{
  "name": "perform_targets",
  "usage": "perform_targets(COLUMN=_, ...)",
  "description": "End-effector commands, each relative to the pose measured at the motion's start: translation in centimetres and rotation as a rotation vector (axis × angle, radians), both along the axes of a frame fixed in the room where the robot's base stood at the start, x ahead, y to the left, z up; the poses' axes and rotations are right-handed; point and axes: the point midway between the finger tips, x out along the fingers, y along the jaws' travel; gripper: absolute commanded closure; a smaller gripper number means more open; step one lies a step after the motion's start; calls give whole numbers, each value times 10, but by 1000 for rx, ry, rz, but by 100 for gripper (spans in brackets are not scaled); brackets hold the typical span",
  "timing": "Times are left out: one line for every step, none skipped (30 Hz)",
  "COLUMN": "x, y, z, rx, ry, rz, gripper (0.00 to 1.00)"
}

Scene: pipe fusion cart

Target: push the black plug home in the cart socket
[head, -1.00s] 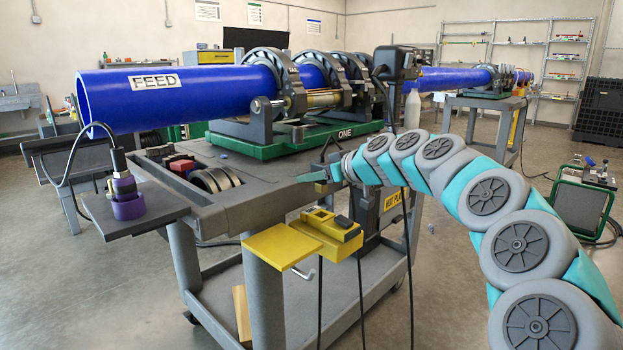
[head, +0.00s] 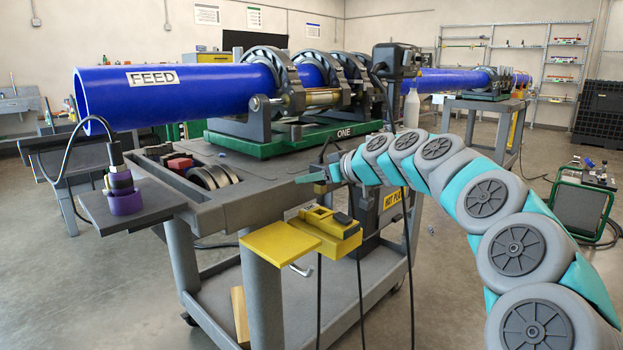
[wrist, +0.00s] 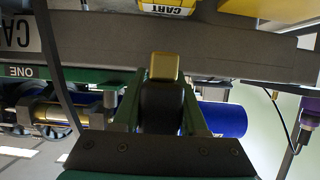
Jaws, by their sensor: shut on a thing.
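My gripper (head: 318,179) is shut on the black plug (wrist: 163,107), whose square brass end (wrist: 164,68) points away from the gripper in the wrist view. In the head view the brass end (head: 320,188) shows just below the teal fingers, while the black body is mostly hidden. A yellow box (head: 330,243) at the cart's near edge lies below the plug in the head view. In the wrist view a yellow part marked CART (wrist: 180,11) is cut off by the top edge, apart from the brass end. The socket's opening is not clear.
A yellow plate (head: 278,245) sits left of the box. The grey cart (head: 240,205) carries a green machine base (head: 300,142) with the blue FEED pipe (head: 180,95). A purple holder (head: 125,203) stands on the left side shelf. Black cables hang near the gripper.

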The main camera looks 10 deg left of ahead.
Motion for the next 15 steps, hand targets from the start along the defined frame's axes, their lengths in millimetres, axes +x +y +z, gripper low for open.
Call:
perform_targets(x=0, y=0, z=-4, rx=0, ry=0, rz=0, gripper=100)
perform_targets(x=0, y=0, z=-5, rx=0, ry=0, rz=0, gripper=100)
perform_targets(x=0, y=0, z=-6, rx=0, ry=0, rz=0, gripper=100)
perform_targets(x=0, y=0, z=-7, rx=0, ry=0, rz=0, gripper=100)
perform_targets(x=0, y=0, z=-8, rx=0, ry=0, rz=0, gripper=100)
perform_targets(x=0, y=0, z=-10, rx=1, ry=-1, rz=0, gripper=100)
perform_targets(x=0, y=0, z=-11, rx=1, ry=-1, rz=0, gripper=100)
perform_targets(x=0, y=0, z=-12, rx=1, ry=-1, rz=0, gripper=100)
perform_targets(x=0, y=0, z=-13, rx=1, ry=-1, rz=0, gripper=100)
perform_targets(x=0, y=0, z=-14, rx=1, ry=-1, rz=0, gripper=100)
perform_targets(x=0, y=0, z=-15, rx=1, ry=-1, rz=0, gripper=100)
perform_targets(x=0, y=0, z=-17, rx=1, ry=-1, rz=0, gripper=100)
perform_targets(x=0, y=0, z=-18, rx=1, ry=-1, rz=0, gripper=100)
perform_targets(x=0, y=0, z=-19, rx=1, ry=-1, rz=0, gripper=100)
perform_targets(x=0, y=0, z=-20, rx=1, ry=-1, rz=0, gripper=100)
